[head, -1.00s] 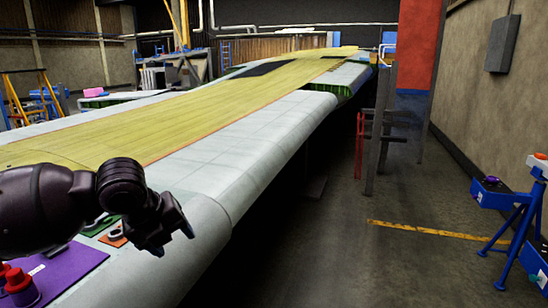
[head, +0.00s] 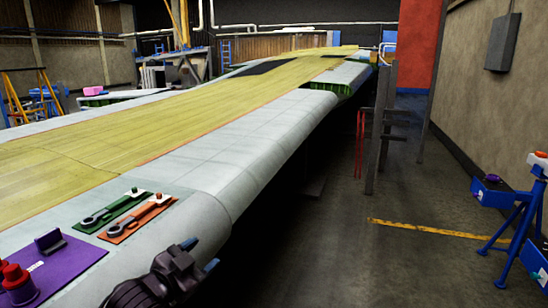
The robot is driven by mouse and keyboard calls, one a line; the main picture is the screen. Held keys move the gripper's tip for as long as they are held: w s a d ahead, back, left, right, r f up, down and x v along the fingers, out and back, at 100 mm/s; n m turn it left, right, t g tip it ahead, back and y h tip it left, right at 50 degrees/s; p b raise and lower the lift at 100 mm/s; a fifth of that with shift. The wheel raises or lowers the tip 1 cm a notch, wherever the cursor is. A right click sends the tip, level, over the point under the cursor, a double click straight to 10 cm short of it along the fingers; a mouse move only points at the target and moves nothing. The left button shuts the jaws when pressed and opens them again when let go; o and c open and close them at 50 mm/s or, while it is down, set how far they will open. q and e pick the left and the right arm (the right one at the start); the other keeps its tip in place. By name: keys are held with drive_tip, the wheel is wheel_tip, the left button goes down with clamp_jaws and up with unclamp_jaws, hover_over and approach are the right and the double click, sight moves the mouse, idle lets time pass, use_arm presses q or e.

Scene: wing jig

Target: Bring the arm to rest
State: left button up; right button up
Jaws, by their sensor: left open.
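My left gripper (head: 201,255) is low in the head view, at the bottom edge, beside the rounded front edge of the wing (head: 225,175). Its two blue-tipped fingers are apart with nothing between them. Most of my left arm is out of the picture below. I cannot tell whether the gripper touches the wing. My right gripper does not show.
On the wing lie a green mat (head: 91,228) and an orange mat (head: 117,239), each with a wrench-like tool, and a purple mat (head: 72,262) with red knobs. A blue stand (head: 510,215) is at the right.

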use_arm(q)
drive_tip(key=s+a+f+n+g+y, duration=0.1)
drive_tip(key=s+a+f+n+y, duration=0.1)
drive_tip(key=s+f, duration=0.6)
drive_tip(key=s+a+f+n+g+y, duration=0.1)
drive_tip(key=s+a+f+n+y, duration=0.2)
drive_tip(key=s+f, duration=0.6)
drive_tip(key=s+a+f+n+g+y+b, duration=0.1)
drive_tip(key=s+a+f+n+y, duration=0.2)
drive_tip(key=s+f, duration=0.6)
drive_tip(key=a+f+n, duration=0.2)
drive_tip(key=a+f, duration=0.1)
drive_tip(key=shift+a, duration=0.35)
drive_tip(key=shift+s, duration=0.1)
